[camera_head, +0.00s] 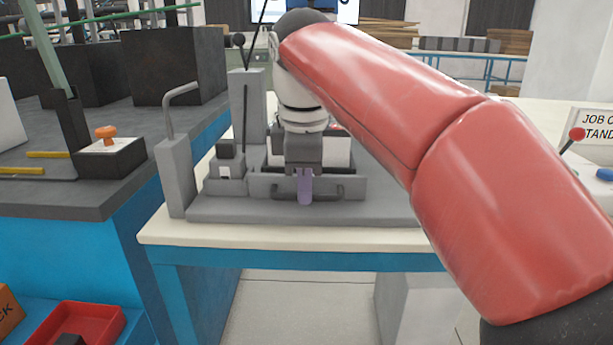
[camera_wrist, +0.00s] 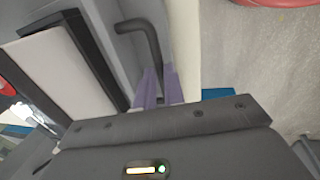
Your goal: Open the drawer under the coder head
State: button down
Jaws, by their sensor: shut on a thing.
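A grey machine with an upright post (camera_head: 247,115) stands on the bench. At its lower front is a wide grey drawer front (camera_head: 352,187) with a dark bar handle (camera_head: 336,193). My gripper (camera_head: 304,200) points down at the middle of this front, with its purple fingers at the handle. In the wrist view, the bent dark handle (camera_wrist: 151,38) runs between the two purple fingers (camera_wrist: 160,85), which are shut on it. My gripper hides part of the drawer front. I cannot tell whether the drawer stands out from the machine.
A grey bent-tube post (camera_head: 173,165) rises left of the drawer. The pale bench top (camera_head: 300,236) has a clear strip before the machine. A dark bench with an orange-knobbed box (camera_head: 110,157) is at left. A red-knobbed lever (camera_head: 577,133) is at right.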

jog(key=shift+s, duration=0.65)
jog(key=c, duration=1.5)
grip_release()
jog(key=r, duration=0.2)
jog(key=s+r+p, duration=0.1)
jog(key=r, duration=0.2)
jog(key=r+p, duration=0.1)
jog(key=r, duration=0.1)
jog(key=shift+s+r, duration=0.2)
jog(key=shift+r, duration=0.15)
